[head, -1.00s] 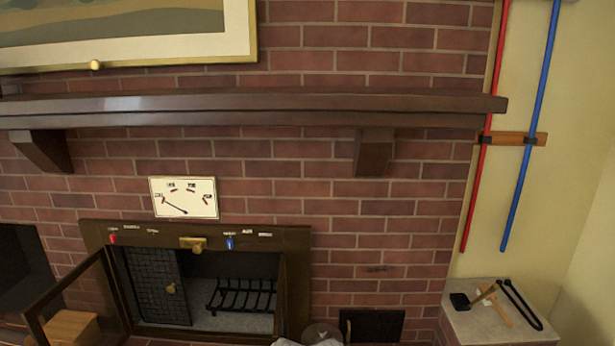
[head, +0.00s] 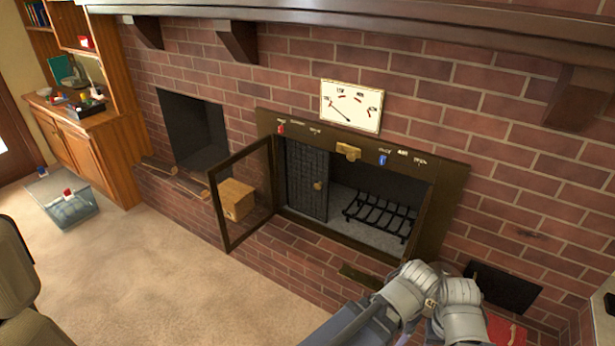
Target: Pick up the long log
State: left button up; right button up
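Thin brown log-like pieces lie on the brick hearth ledge below the left opening in the head view. One is at the left (head: 158,167) and one is nearer the open glass door (head: 191,186). They are small in the picture, and I cannot tell which is the long log. Grey links of my arms show at the bottom, right of centre, well to the right of these pieces. No gripper fingers can be made out.
A framed glass door (head: 244,195) stands open from the firebox, with a wooden block (head: 236,199) behind it. A black grate (head: 380,215) sits inside the firebox. A clear bin (head: 68,212) stands on the carpet (head: 165,270), which is largely free. A chair is at lower left.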

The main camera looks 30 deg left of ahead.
aim_at(155, 163)
jog(key=u, duration=2.05)
